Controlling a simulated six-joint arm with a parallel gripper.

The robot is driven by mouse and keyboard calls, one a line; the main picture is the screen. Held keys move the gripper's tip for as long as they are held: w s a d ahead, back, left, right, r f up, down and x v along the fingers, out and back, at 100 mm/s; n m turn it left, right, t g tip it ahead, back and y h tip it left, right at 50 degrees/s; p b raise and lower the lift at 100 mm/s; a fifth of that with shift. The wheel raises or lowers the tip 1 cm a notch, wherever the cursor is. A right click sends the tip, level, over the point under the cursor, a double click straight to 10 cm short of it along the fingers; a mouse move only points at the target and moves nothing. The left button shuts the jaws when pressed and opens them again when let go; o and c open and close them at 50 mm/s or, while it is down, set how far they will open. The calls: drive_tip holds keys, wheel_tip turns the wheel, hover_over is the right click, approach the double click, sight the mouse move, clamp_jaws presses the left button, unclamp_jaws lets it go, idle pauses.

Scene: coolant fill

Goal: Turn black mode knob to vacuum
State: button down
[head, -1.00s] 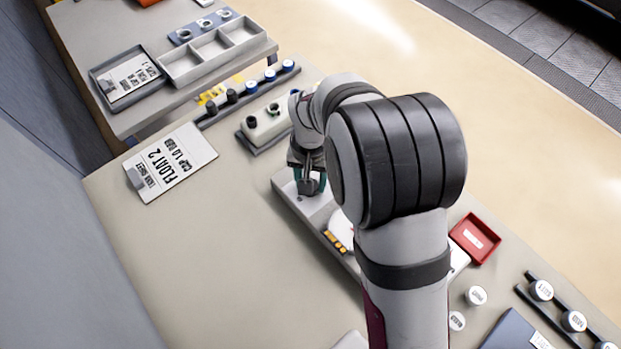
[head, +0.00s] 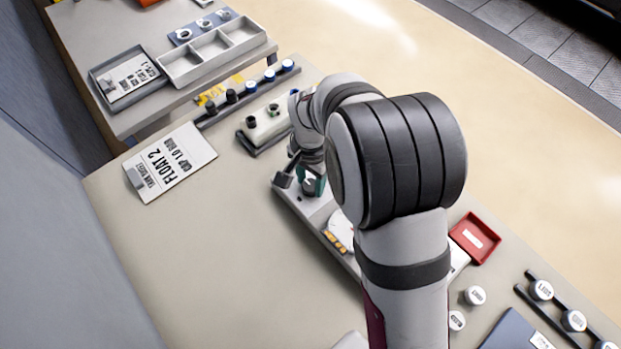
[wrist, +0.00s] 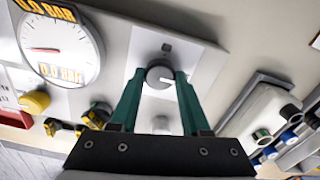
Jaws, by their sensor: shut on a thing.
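The black mode knob (wrist: 156,78) shows in the wrist view as a dark round knob with a white pointer line aimed to the right. It sits on a light panel (wrist: 192,66), with a small dark mark just above it. My gripper (wrist: 160,79) has its two green fingers on either side of the knob and is shut on it. In the head view, my gripper (head: 313,181) is down at the far left end of the panel unit, and my wrist and fingers hide most of the knob. I cannot read a mode label.
In the wrist view, a gauge (wrist: 60,46) reading 0.0 BAR and a yellow knob (wrist: 34,102) are at left. In the head view, a block with dark fittings (head: 264,124) stands behind my gripper, and a red tray (head: 474,239) lies right.

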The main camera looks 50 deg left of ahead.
sight(311, 185)
idle(0.3)
drive_tip(key=shift+c, duration=1.9)
unclamp_jaws()
wheel_tip(311, 185, up, 16)
drive_tip(key=shift+f, duration=0.1)
drive_tip(key=w+d+r+m+y, duration=0.1)
drive_tip(key=d+r+m, duration=0.15)
drive_tip(key=d, duration=1.15)
drive_tip(key=d+r+m, duration=0.1)
drive_tip(key=d+m, duration=0.2)
drive_tip(key=d, duration=1)
drive_tip(key=s+d+f+m, duration=0.2)
drive_tip(key=s+d+f, duration=0.1)
drive_tip(key=s+d, duration=0.4)
drive_tip(key=shift+s+y, duration=0.4)
